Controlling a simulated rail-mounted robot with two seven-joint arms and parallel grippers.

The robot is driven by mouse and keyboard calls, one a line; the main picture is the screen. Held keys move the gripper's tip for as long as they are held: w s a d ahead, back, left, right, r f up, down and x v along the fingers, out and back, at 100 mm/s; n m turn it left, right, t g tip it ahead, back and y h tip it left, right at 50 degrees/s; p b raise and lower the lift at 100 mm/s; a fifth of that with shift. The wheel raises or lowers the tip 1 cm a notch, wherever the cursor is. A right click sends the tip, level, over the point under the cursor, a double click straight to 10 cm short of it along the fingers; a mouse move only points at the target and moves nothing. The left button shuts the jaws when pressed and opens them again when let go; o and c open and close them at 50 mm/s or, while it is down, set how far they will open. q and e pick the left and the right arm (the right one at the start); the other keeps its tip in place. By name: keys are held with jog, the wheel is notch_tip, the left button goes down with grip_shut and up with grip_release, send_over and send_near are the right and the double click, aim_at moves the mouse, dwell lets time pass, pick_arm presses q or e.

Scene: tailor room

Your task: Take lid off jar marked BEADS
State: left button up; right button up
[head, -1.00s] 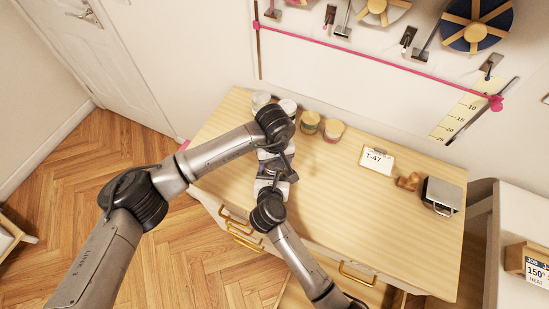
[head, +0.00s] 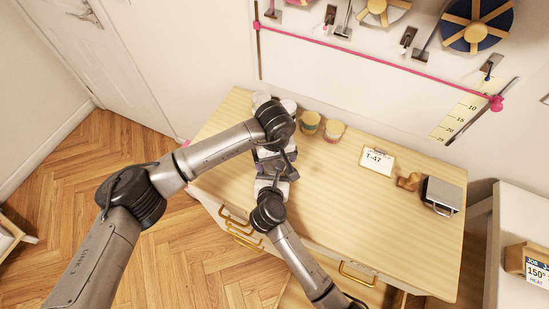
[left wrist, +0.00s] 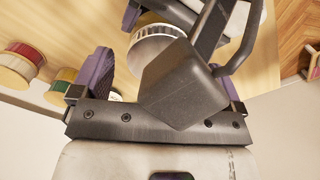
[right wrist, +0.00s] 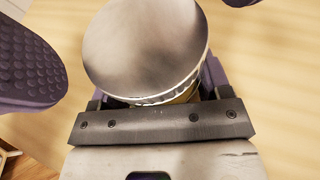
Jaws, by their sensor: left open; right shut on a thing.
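A jar (right wrist: 190,95) with a broad silvery lid (right wrist: 145,45) stands in the right wrist view. Its label does not show, so I cannot read BEADS. My right gripper (head: 272,183) is shut on the jar's body below the lid. My left gripper (head: 268,158) is open, and its purple fingers are spread on either side of the lid, apart from it in the right wrist view. In the head view my arms hide most of the jar.
Pale round containers (head: 261,99) stand at the table's back left corner. Beside them are two ribbon spools (head: 309,122) (head: 333,131). The table's middle (head: 330,210) is clear.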

pick_arm(q)
notch_tip(320, 180, up, 4)
jog(key=shift+f, duration=0.2)
jog(key=shift+c, duration=0.3)
notch_tip(320, 180, up, 3)
jog(key=m, duration=0.3)
jog(key=shift+f, duration=3.85)
jog(key=shift+c, duration=0.3)
jog(key=c, duration=0.9)
jog(key=n, duration=0.6)
jog(key=o, duration=1)
